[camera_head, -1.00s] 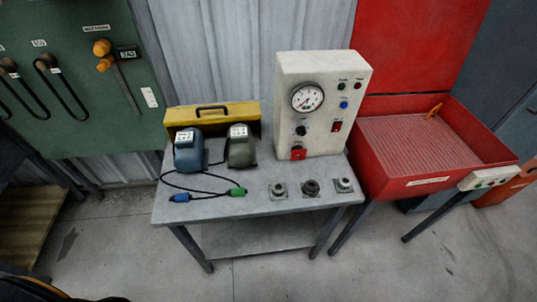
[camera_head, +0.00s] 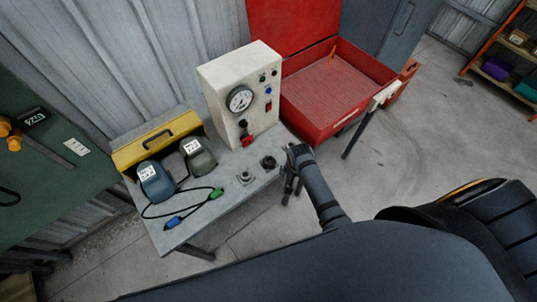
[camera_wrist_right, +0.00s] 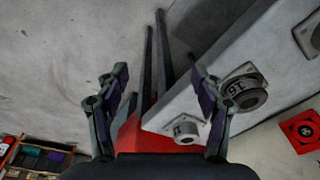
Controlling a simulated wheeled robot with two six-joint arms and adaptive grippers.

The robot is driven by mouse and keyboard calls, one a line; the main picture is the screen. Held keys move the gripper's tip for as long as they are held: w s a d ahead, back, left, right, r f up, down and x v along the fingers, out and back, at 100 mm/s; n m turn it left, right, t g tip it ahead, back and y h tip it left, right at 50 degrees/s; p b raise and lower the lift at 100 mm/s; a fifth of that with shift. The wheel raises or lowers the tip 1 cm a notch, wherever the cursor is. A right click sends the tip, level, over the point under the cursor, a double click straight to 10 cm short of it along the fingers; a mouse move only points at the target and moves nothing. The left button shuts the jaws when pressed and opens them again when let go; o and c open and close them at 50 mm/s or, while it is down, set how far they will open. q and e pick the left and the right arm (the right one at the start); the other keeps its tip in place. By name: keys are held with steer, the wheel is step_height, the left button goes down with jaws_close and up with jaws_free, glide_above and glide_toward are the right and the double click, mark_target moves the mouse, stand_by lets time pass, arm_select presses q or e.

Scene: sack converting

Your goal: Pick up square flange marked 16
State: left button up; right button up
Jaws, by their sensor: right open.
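The flange marked 16 (camera_wrist_right: 243,90) has a square plate and a round collar, and stands on the grey table in the right wrist view. In the head view it appears to be the dark middle flange (camera_head: 268,162). A second flange (camera_wrist_right: 187,130) with an unclear mark sits near the table corner; in the head view my arm hides it. A third flange (camera_head: 245,177) stands to the left, partly cut off in the wrist view (camera_wrist_right: 311,36). My right gripper (camera_head: 291,184) is open and empty beside the table's right end; it also shows in the wrist view (camera_wrist_right: 158,72). My left gripper is out of view.
The table (camera_head: 205,217) also holds a white gauge box (camera_head: 240,95), a yellow toolbox (camera_head: 158,140), two motor-like units and a cable with green and blue plugs (camera_head: 173,221). A red basin (camera_head: 340,95) stands close behind the table's right end. Open floor lies right.

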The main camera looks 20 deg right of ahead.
arm_select(q)
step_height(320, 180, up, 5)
steer(key=p, duration=0.3)
arm_select(e)
steer(key=w+a+r+m+g, duration=0.1)
steer(key=w+a+r+m, duration=0.6)
steer(key=w+r, duration=0.4)
steer(key=b, duration=0.2)
glide_above(269, 161)
steer(key=shift+y, duration=0.3)
steer(key=f, duration=0.4)
steer(key=shift+w, duration=0.2)
steer(key=shift+w+f, duration=0.1)
steer(key=shift+f, duration=0.1)
steer(key=f+b, duration=0.1)
steer(key=b, duration=0.1)
steer(key=f+b, duration=0.4)
steer(key=shift+s+f, duration=0.2)
steer(key=shift+s, duration=0.05)
steer(key=shift+r, duration=0.2)
steer(key=shift+c, duration=0.2)
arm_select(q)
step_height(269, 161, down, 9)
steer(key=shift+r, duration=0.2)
arm_select(e)
jaws_close()
